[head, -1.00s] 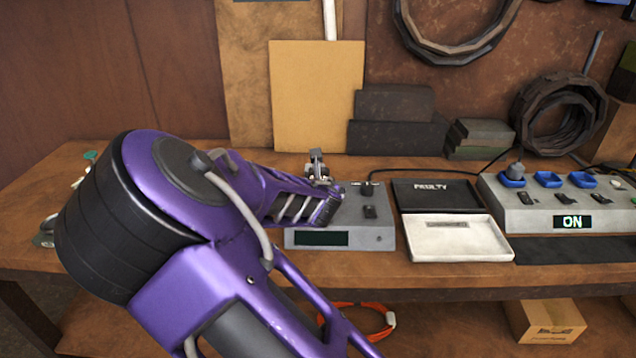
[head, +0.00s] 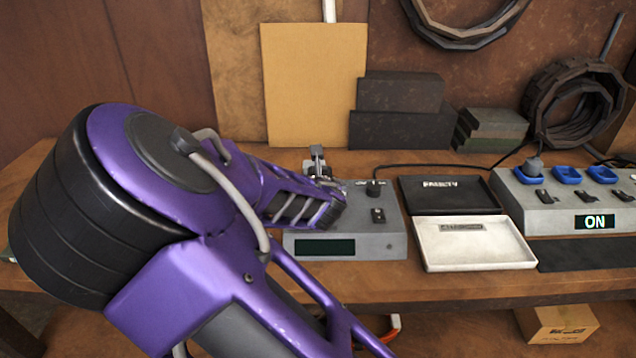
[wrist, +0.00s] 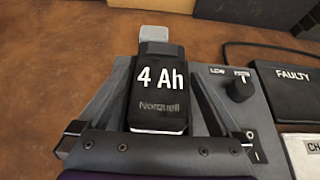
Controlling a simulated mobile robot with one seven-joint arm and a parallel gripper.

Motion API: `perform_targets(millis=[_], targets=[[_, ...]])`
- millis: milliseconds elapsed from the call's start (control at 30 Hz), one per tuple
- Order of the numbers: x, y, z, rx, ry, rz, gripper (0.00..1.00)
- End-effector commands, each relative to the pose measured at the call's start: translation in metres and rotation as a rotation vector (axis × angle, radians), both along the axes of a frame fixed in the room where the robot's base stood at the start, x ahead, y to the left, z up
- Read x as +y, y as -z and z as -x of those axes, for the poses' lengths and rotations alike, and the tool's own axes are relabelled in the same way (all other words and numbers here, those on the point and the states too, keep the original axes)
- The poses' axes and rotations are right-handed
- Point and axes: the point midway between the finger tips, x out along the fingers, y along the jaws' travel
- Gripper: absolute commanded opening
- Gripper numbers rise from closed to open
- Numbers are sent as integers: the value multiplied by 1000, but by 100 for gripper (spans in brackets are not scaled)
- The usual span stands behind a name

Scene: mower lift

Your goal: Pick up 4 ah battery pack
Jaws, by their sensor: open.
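The 4 Ah battery pack (wrist: 159,100) is black with white "4 Ah" lettering. It shows in the wrist view, standing at the grey tester box with the dial. My gripper (wrist: 155,75) is open, with one finger on each side of the pack; I cannot tell whether either finger touches it. In the head view my purple arm reaches over the left part of the grey tester (head: 374,245), and the pack and my fingertips are mostly hidden there.
Right of the tester lie a black FAULTY tray (head: 448,196) and a white tray (head: 474,255). Further right is a charger (head: 560,205) with blue sockets and an ON display. Dark blocks (head: 400,130) stand behind. The bench (head: 40,185) is clear at the left.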

Motion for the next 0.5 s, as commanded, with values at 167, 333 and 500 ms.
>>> perform_targets(millis=[167, 333, 500], targets=[[0, 3, 4, -1, -3, -1, 100], [0, 3, 4, -1, -3, -1, 100], [0, 3, 4, -1, -3, -1, 84]])
